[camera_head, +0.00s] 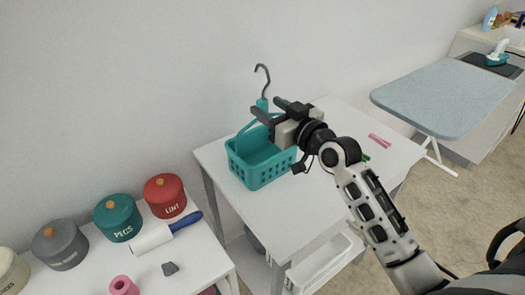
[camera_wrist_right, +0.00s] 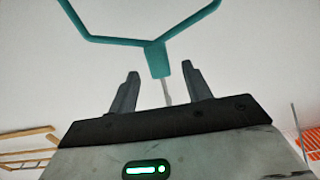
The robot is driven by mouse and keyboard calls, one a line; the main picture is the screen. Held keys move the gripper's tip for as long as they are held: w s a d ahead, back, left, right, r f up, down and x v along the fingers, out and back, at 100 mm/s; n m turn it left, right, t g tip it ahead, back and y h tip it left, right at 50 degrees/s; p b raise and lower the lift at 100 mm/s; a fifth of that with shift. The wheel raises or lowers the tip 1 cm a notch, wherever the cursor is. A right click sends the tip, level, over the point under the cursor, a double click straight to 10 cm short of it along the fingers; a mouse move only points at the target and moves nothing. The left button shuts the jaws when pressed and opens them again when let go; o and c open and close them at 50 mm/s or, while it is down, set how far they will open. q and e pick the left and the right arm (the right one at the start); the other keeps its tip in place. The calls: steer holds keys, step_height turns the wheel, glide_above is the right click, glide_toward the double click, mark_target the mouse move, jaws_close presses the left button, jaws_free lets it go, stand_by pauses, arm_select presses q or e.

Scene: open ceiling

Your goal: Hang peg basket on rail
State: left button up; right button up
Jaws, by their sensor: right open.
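The teal peg basket (camera_head: 262,172) stands upright on a white table, with a raised teal handle and a grey metal hook (camera_head: 264,80) above it. My right gripper (camera_head: 266,107) is open at the top of the handle, just under the hook. In the right wrist view, the teal handle joint (camera_wrist_right: 157,58) and a thin metal stem show between the two open fingers (camera_wrist_right: 160,72). I cannot tell whether the fingers touch it. No rail can be clearly made out. My left gripper is not in view.
The white table (camera_head: 318,205) has free room right of the basket, with pink pegs (camera_head: 379,140) at its right. A lower left table holds red (camera_head: 165,197), teal (camera_head: 118,220) and grey canisters and a lint roller (camera_head: 160,236). An ironing board (camera_head: 440,97) stands at the right.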

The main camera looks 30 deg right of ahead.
mark_target(265, 103)
steer(key=w, duration=0.3)
steer(key=shift+w+a, duration=0.1)
steer(key=shift+a, duration=0.25)
jaws_close()
steer(key=shift+r, duration=0.2)
